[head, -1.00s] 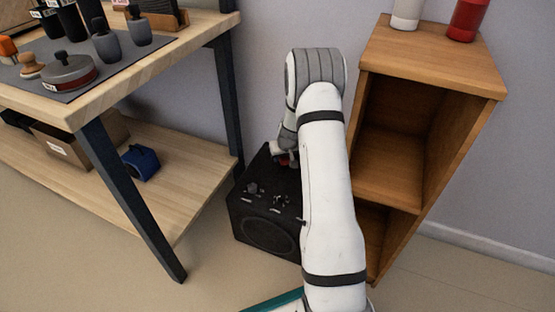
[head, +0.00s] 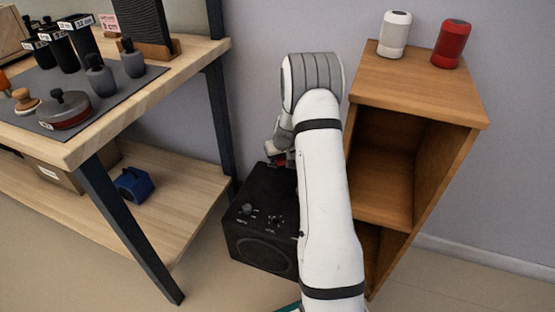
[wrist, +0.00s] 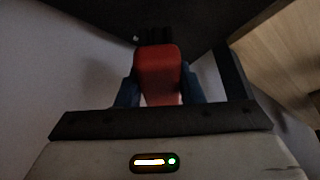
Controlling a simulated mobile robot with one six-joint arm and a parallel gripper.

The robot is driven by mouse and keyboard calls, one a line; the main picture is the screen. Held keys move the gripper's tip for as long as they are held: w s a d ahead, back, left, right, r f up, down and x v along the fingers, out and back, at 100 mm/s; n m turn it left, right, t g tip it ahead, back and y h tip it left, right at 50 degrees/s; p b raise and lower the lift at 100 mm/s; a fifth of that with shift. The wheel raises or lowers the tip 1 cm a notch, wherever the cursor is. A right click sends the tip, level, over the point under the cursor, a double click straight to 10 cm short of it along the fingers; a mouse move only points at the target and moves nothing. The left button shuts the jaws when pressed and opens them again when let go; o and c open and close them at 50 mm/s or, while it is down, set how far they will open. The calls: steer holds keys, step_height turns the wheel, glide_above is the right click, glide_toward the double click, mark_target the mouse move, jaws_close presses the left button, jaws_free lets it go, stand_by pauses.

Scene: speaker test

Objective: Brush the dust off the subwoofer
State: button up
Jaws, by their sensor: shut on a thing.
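The subwoofer (head: 258,225) is a black box with knobs on top and a round driver in front, standing on the floor between the bench and the wooden cabinet. My gripper (wrist: 158,85) is shut on a red-handled brush (wrist: 158,68), whose dark end points away from the wrist. In the head view the red handle (head: 279,161) shows small at the subwoofer's back edge, and my arm hides the subwoofer's right part. A dark surface fills the top of the wrist view. I cannot tell whether the bristles touch the subwoofer. Dust cannot be made out.
The bench (head: 185,75) on the left holds several tools and has a blue object (head: 133,185) on its lower shelf. Its dark leg stands close to the subwoofer. The open cabinet (head: 420,85) on the right carries a white speaker (head: 394,35) and a red speaker (head: 451,44).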

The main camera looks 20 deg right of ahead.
steer(key=shift+r, duration=0.6)
